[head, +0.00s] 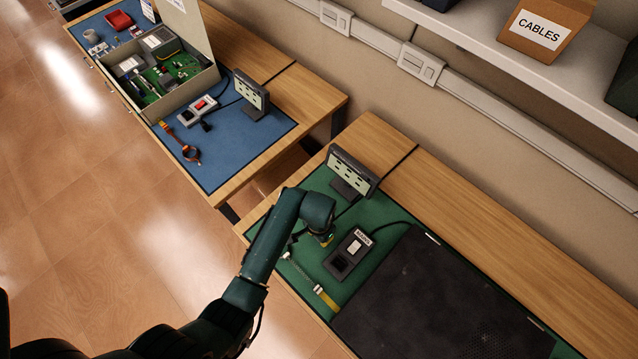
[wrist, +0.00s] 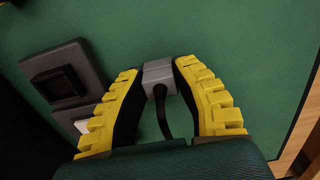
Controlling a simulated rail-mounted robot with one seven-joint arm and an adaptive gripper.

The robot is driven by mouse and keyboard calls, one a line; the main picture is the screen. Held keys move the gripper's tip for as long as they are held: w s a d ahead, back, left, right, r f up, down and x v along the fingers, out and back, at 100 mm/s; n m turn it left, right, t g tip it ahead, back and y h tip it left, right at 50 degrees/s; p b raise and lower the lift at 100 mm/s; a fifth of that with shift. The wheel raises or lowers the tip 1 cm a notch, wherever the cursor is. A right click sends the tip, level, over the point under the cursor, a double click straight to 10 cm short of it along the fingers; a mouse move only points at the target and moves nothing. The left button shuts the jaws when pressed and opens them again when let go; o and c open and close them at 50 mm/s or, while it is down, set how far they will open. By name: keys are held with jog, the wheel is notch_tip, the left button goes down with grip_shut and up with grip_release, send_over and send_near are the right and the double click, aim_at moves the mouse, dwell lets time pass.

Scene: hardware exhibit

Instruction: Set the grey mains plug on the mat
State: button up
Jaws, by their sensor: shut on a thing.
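The grey mains plug (wrist: 158,77) shows in the wrist view, with a black cable running from it towards my palm. My gripper (wrist: 160,68) has yellow ribbed fingers and is shut on the plug, one finger on each side. The green mat (wrist: 235,35) lies beneath them; I cannot tell whether the plug touches it. In the head view, my gripper (head: 326,240) is over the green mat (head: 322,262), left of the dark socket box, and the plug is hidden there.
The dark labelled socket box (head: 348,253) stands close beside my gripper. A yellow-ended strap (head: 325,297) lies at the mat's front edge. A tilted display panel (head: 352,172) stands behind, and a large black case (head: 430,305) fills the right.

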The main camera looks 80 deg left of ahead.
jog(key=shift+f, duration=0.2)
jog(key=o, duration=0.8)
jog(key=shift+r, duration=0.1)
notch_tip(320, 180, up, 12)
jog(key=p, duration=0.2)
jog(key=shift+r, duration=0.15)
